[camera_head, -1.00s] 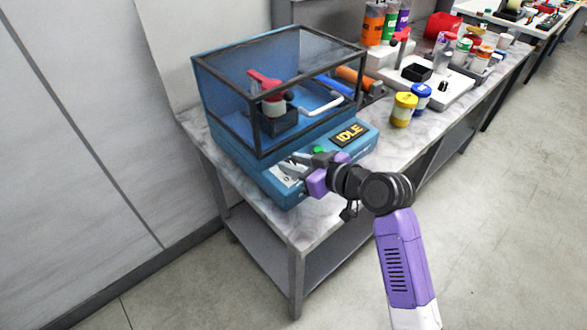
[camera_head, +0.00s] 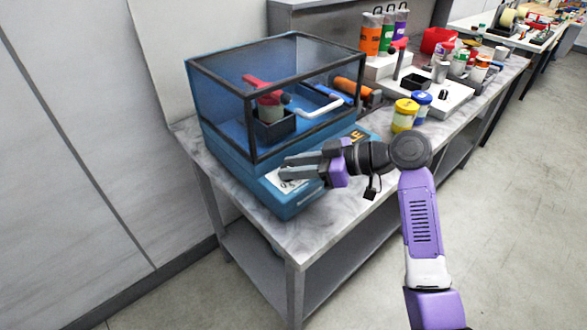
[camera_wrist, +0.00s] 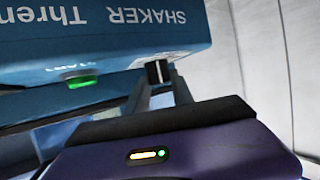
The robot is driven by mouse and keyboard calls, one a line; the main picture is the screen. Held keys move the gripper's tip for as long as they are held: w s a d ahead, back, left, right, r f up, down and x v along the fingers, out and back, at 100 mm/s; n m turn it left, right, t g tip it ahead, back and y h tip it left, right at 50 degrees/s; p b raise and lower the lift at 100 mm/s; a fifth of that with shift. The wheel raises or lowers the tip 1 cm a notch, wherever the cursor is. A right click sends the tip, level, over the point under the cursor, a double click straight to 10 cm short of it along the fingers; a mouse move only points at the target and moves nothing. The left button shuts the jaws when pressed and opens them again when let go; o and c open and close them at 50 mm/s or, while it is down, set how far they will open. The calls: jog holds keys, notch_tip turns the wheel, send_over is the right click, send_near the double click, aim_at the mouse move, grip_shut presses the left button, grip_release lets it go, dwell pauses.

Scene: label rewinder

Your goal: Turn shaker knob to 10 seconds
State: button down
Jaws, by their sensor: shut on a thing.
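The shaker (camera_head: 250,165) is a blue machine with a clear, dark-framed box on top, standing on the near end of the bench. My gripper (camera_head: 286,168) reaches in from the right to its sloped front panel, over the white dial label (camera_head: 288,184). In the wrist view the panel (camera_wrist: 110,35) appears upside down, with the word SHAKER. The black knob (camera_wrist: 158,71) with a white line sits between my gripper's fingertips (camera_wrist: 160,82), which are shut on it. The dial numbers cannot be read. The green start button (camera_wrist: 80,82) is left of the knob there.
A red-capped item (camera_head: 268,98) stands inside the clear box. A yellow jar (camera_head: 404,115) and a blue jar (camera_head: 421,104) stand on the bench to the right, near a white stand (camera_head: 450,95). My arm covers most of the yellow-lettered display. The floor in front is clear.

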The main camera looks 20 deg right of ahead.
jog(key=c, duration=1.1)
grip_release()
jog(key=v, duration=0.7)
jog(key=shift+s+d+r+b, duration=0.15)
jog(key=shift+s+d+b, duration=0.15)
jog(key=shift+b, duration=0.15)
